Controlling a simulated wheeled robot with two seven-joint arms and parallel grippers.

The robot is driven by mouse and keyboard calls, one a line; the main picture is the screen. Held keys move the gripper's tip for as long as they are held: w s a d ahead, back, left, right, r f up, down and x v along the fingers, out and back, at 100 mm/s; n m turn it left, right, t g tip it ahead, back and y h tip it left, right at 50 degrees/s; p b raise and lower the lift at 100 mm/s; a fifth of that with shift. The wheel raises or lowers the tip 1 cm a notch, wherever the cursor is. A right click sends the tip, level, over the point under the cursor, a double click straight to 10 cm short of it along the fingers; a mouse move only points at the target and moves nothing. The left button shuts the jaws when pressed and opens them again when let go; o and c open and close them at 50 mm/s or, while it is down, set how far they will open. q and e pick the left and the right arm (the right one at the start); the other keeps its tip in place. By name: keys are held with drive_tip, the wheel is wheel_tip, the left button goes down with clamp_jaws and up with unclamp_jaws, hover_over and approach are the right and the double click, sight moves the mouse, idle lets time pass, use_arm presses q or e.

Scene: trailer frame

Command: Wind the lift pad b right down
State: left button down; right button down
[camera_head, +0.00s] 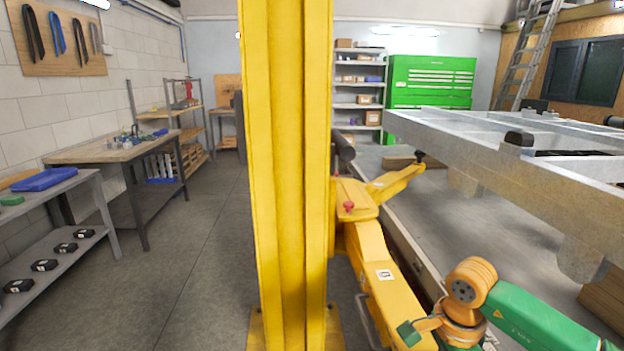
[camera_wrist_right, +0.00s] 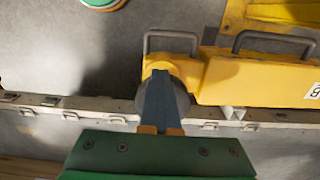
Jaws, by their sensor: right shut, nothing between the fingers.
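Lift pad b shows in the right wrist view as a dark round pad (camera_wrist_right: 182,100) at the end of a yellow lift arm (camera_wrist_right: 235,78) with a label reading B. My right gripper (camera_wrist_right: 160,80) is shut and empty. Its blue-grey fingers lie across the pad in that view and hide its middle; I cannot tell whether they touch it. In the head view the yellow lift arm (camera_head: 372,255) runs down from the post. Its outer end is out of sight near my green and orange right arm. My left gripper is not in view.
A yellow post (camera_head: 290,160) blocks the middle of the head view. The grey trailer frame (camera_head: 500,150) stands on the right, above another lift arm (camera_head: 398,182). Workbenches (camera_head: 110,150) line the left wall. The floor left of the post is clear.

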drive_tip(key=shift+w, duration=1.35)
drive_tip(key=shift+w, duration=0.25)
drive_tip(key=shift+w+a+p, duration=0.1)
drive_tip(key=shift+a+p, duration=0.05)
drive_tip(key=shift+p, duration=0.2)
wheel_tip(320, 180, up, 6)
drive_tip(key=p, duration=0.4)
drive_tip(key=shift+a+p, duration=0.15)
drive_tip(key=shift+p, duration=0.25)
